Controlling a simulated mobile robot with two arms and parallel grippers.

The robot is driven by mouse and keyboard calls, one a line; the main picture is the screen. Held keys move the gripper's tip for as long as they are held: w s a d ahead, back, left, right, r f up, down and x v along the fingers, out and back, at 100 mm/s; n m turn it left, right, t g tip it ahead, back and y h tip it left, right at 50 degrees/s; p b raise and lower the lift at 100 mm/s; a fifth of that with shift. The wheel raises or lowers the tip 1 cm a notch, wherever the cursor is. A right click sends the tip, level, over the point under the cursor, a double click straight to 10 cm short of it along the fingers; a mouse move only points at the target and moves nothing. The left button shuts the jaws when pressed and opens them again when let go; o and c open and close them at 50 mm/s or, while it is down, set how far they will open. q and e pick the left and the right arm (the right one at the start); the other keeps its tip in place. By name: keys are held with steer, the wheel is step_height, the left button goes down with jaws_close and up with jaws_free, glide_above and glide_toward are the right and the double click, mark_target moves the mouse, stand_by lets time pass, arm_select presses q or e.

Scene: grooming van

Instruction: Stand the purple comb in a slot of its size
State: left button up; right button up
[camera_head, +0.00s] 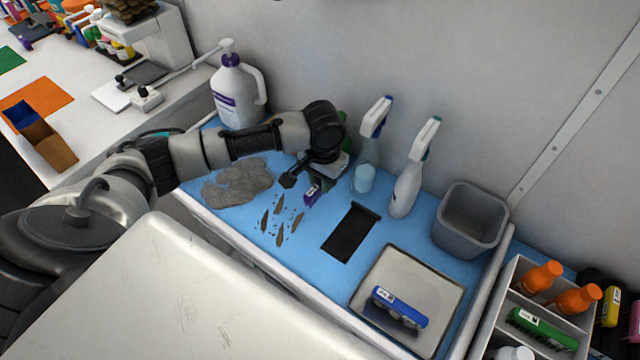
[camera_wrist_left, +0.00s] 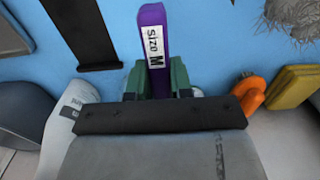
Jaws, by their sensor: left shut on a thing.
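The purple comb (camera_head: 312,192) is in my left gripper (camera_head: 304,179), over the blue counter mat in the head view. In the left wrist view, the comb (camera_wrist_left: 154,35) points away from the camera, and its white label reads "Size M". The green-padded fingers of my left gripper (camera_wrist_left: 156,82) are shut on its near end. The fingers and wrist hide the rest of the comb. My right gripper is not in view.
A black flat piece (camera_head: 348,234), a tray (camera_head: 440,283) with a blue labelled item (camera_head: 399,307), and spray bottles (camera_head: 408,183) are nearby. Grey fur (camera_head: 238,183) and loose clippings lie left. A grey bin (camera_head: 468,222) and a divided white caddy (camera_head: 497,318) are right.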

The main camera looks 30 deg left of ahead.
arm_select(q)
steer(key=shift+f, duration=1.9)
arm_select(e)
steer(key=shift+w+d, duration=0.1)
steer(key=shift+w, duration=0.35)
arm_select(q)
steer(key=shift+f, duration=0.1)
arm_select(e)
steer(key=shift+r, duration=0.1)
arm_select(q)
steer(key=o, duration=0.8)
